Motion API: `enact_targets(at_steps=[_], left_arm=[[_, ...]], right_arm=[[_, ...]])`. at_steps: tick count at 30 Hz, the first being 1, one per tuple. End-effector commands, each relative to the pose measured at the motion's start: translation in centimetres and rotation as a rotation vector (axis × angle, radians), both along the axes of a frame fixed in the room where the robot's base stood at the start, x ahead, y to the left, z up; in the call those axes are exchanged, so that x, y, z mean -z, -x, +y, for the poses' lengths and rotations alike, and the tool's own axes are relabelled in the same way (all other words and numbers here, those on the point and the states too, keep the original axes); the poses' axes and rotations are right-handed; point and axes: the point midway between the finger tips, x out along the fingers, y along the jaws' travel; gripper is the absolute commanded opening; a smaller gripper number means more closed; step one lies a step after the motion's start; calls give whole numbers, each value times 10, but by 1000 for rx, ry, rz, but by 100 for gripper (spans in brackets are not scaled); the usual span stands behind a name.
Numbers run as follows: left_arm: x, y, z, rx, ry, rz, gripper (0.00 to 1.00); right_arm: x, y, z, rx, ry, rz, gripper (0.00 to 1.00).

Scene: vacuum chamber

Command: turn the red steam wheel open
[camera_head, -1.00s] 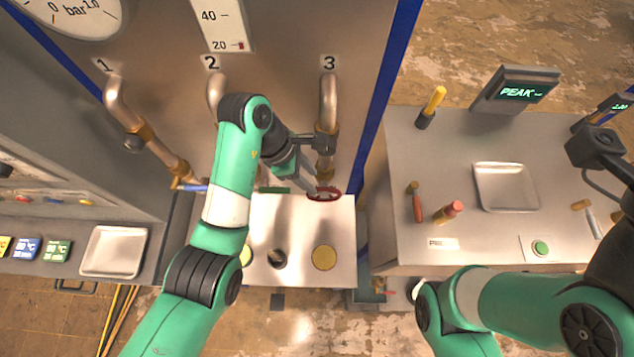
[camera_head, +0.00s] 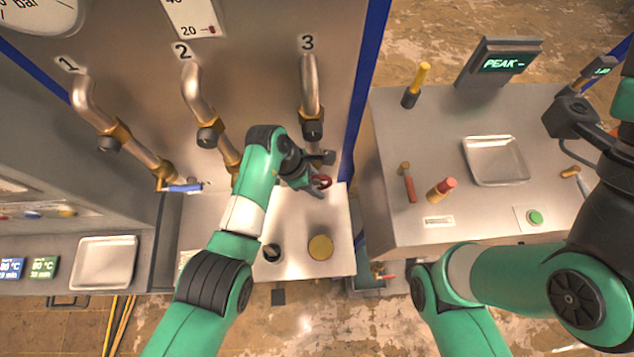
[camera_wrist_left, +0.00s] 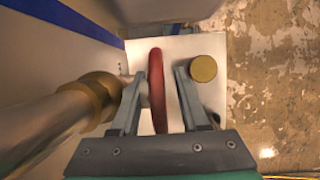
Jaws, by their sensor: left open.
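The red steam wheel (camera_head: 322,181) sits at the lower end of pipe 3, partly hidden by my left gripper (camera_head: 318,188) in the head view. In the left wrist view the wheel (camera_wrist_left: 157,90) is seen edge-on, its rim standing between the two fingers of my open left gripper (camera_wrist_left: 157,95). The left finger is close to the rim and a gap shows on the right; I cannot tell whether either finger touches it. My right arm shows at the lower right of the head view, but its fingertips are not in view.
Pipe 3 (camera_head: 311,90) runs down to the wheel. Pipe 2 (camera_head: 196,95) and pipe 1 (camera_head: 95,110), with a blue-handled lever (camera_head: 184,188), stand to the left. A white bench top (camera_head: 290,262) with a brass disc (camera_head: 320,247) lies below. A side table (camera_head: 400,222) with tools stands right.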

Motion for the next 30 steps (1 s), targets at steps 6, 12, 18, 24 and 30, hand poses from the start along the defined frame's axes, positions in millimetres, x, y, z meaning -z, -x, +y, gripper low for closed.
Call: enact_targets(at_steps=[6,12,18,24,30], left_arm=[[-1,0,0,0,0,0,22],[-1,0,0,0,0,0,0],[-1,0,0,0,2,0,0],[-1,0,1,-4,141,-7,0],[4,-1,-1,-3,393,-30,0]], right_arm=[[0,0,0,0,0,0,0],[0,0,0,0,0,0,0],[0,0,0,0,0,0,0],[-4,0,0,0,0,0,0],[21,0,0,0,0,0,0]])
